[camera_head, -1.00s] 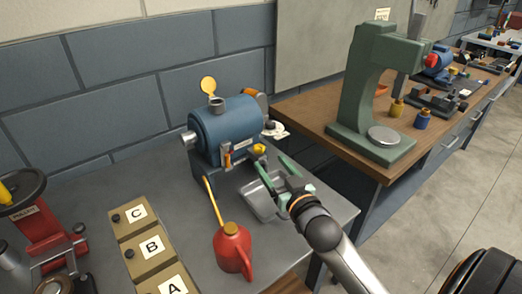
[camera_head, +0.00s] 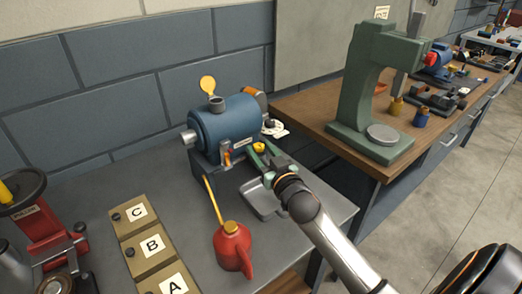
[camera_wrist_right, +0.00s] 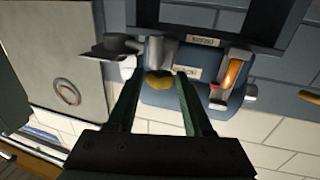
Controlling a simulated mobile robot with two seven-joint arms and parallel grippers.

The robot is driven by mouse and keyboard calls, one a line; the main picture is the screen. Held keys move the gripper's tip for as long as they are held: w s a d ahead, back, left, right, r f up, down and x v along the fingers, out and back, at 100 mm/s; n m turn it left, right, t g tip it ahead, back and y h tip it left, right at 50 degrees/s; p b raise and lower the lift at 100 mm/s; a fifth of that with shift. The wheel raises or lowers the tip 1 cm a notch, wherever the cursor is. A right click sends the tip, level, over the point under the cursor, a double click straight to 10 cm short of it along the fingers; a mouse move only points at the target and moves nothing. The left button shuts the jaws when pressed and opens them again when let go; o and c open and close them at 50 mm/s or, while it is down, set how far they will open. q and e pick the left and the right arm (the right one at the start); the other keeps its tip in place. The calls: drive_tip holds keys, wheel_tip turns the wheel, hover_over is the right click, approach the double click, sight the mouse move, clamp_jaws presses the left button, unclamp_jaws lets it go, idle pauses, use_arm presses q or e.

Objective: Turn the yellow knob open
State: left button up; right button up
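The yellow knob (camera_head: 259,147) is at the right front of the blue casing (camera_head: 225,124), above the grey tray. My right gripper (camera_head: 261,157) has come up to it from the right front. In the right wrist view the knob (camera_wrist_right: 158,86) shows between the tips of my two green fingers, which stand apart on either side of it. The right gripper (camera_wrist_right: 157,80) is open there, with a gap beside the knob; I cannot tell whether a finger touches it. My left gripper is not in view.
An orange-handled lever (camera_head: 227,158) is on the casing's front, left of the knob. The grey tray (camera_head: 262,208) lies below my right gripper. A red oil can (camera_head: 232,247) stands in front, its yellow spout reaching toward the casing. Boxes marked A, B and C (camera_head: 127,214) stand left.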

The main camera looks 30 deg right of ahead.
clamp_jaws()
idle(0.4)
